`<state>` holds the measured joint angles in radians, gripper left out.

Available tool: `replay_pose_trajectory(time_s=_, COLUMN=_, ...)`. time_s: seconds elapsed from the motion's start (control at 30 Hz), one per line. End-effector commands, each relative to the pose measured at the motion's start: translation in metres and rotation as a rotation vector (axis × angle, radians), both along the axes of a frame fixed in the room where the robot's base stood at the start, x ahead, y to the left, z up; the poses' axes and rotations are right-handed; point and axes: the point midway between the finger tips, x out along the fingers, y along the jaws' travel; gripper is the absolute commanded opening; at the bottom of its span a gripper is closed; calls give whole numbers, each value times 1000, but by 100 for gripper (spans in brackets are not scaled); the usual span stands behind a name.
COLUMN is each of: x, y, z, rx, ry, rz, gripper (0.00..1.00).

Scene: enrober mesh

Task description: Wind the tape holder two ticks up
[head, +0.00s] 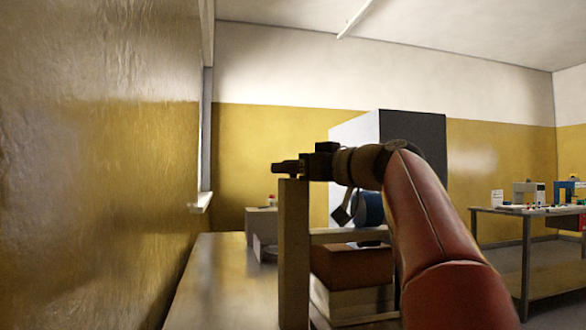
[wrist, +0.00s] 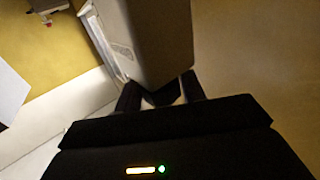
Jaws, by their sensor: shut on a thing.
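My gripper (head: 284,168) is at the top of an upright beige post (head: 293,255) in the head view, reached from the right by my red arm. In the wrist view my gripper (wrist: 161,92) has its two dark fingers on either side of a small dark piece (wrist: 160,97), and is shut on it. This piece is at the lower end of a beige-grey housing (wrist: 150,40) with a pale marked strip on its left side. I cannot tell which part is the tape holder, and no tick marks can be read.
A bench (head: 215,290) runs along the left wall. Behind the post are a reddish-brown block (head: 352,265) and a blue cylinder (head: 369,207). A tall cabinet (head: 412,140) stands behind my arm. A table (head: 500,210) with small machines is at the right.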

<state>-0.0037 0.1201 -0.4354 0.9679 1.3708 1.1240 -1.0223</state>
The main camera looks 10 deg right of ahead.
Motion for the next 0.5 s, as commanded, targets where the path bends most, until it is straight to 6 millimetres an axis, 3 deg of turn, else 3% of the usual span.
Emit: replay_pose_trajectory(time_s=0.5, x=1, y=-1, z=-2, rx=-1, ry=5, rz=222, gripper=17)
